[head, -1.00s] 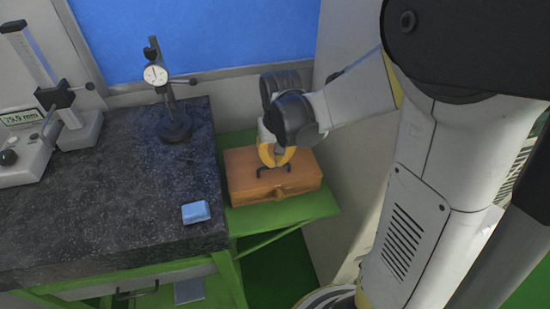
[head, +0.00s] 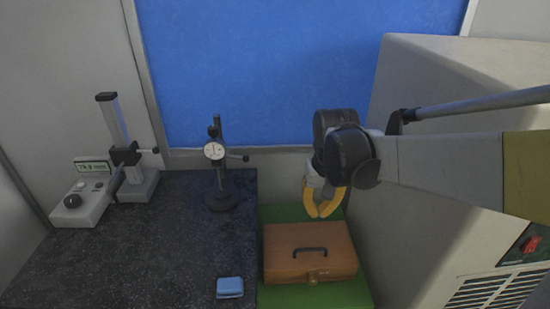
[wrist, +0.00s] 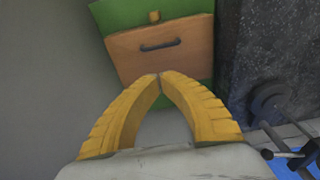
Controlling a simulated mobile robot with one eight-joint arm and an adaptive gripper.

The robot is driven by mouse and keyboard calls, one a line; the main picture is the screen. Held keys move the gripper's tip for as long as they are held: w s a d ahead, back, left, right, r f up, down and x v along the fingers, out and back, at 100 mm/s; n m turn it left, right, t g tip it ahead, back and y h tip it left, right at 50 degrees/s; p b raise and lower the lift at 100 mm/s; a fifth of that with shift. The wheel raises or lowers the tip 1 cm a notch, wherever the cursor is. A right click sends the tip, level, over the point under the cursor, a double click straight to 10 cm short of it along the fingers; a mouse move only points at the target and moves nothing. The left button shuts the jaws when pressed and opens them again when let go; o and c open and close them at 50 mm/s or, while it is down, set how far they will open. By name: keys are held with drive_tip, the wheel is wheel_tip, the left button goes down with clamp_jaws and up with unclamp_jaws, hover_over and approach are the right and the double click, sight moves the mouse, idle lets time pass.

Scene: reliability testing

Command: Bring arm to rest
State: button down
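My gripper (head: 322,213) has yellow fingers. In the wrist view its two fingertips (wrist: 158,76) meet, with nothing between them, so it is shut and empty. In the head view it hangs above and behind the brown wooden box (head: 290,263), near the right-hand wall. The box is closed, with a dark handle (head: 311,250) on its lid and a brass latch at the front. The box also shows in the wrist view (wrist: 188,62), beyond the fingertips. The handle is free of my gripper.
The box stands on a green shelf (head: 285,296). To its left is a dark granite table (head: 130,262) with a dial gauge stand (head: 220,185), a height gauge (head: 122,150) and a small blue block (head: 230,287). A large pale cabinet (head: 400,90) stands close on the right.

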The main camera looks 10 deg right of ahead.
drive_tip(key=s+a+f+n+t+b, duration=0.1)
drive_tip(key=s+a+f+t+b, duration=0.1)
drive_tip(key=s+f+b, duration=0.3)
drive_tip(key=s+a+f+n+t+b, duration=0.1)
drive_tip(key=s+a+f+t+b, duration=0.1)
drive_tip(key=s+f+b, duration=0.3)
drive_tip(key=s+t+b, duration=0.1)
drive_tip(key=s+b, duration=0.1)
drive_tip(key=b, duration=0.2)
drive_tip(key=shift+a+f+t, duration=0.25)
drive_tip(key=shift+a+t, duration=0.1)
drive_tip(key=shift+t, duration=0.05)
drive_tip(key=shift+s+d, duration=0.1)
